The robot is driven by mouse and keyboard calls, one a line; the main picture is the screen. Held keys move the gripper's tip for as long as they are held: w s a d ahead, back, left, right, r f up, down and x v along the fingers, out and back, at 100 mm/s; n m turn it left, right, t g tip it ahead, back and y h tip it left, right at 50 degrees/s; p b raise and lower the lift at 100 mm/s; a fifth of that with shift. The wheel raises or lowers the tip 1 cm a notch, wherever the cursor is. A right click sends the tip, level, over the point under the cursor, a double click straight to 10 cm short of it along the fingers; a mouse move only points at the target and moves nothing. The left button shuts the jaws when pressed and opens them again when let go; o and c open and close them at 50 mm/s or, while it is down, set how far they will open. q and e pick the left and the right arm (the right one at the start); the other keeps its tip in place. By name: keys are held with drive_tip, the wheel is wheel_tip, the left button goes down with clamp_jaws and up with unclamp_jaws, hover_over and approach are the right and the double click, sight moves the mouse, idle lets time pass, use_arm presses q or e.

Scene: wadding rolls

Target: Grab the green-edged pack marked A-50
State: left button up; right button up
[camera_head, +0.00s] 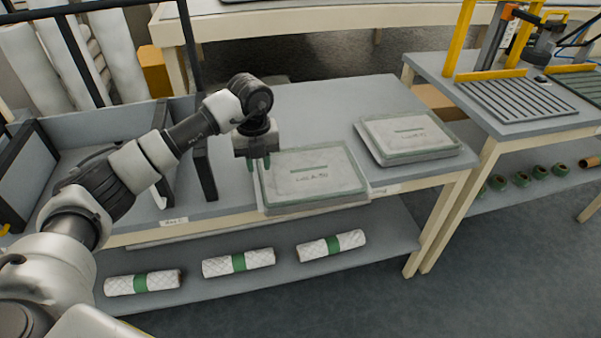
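A flat white quilted pack with a green edge (315,175) lies on the grey table in the middle of the head view. Its small print seems to read A-50, though it is blurred. A similar green-edged pack (408,137) lies to its right, its print too small to read surely. My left gripper (259,167) points down at the near pack's left edge. Its two fingers are apart, and I cannot tell whether they touch the pack. My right gripper is not in view.
Several white rolls with green bands, such as one roll (238,263), lie on the lower shelf. A second table (520,110) with a slatted rack and yellow frame stands at the right. Table space behind the packs is clear.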

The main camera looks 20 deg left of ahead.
sight(263, 186)
use_arm(q)
drive_tip(key=shift+f, duration=1.05)
drive_tip(key=f, duration=0.5)
drive_tip(key=shift+w+f, duration=0.25)
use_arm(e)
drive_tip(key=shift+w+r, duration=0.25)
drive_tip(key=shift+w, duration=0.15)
use_arm(q)
drive_tip(key=shift+c, duration=0.3)
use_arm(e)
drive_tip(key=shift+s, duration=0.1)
use_arm(q)
clamp_jaws()
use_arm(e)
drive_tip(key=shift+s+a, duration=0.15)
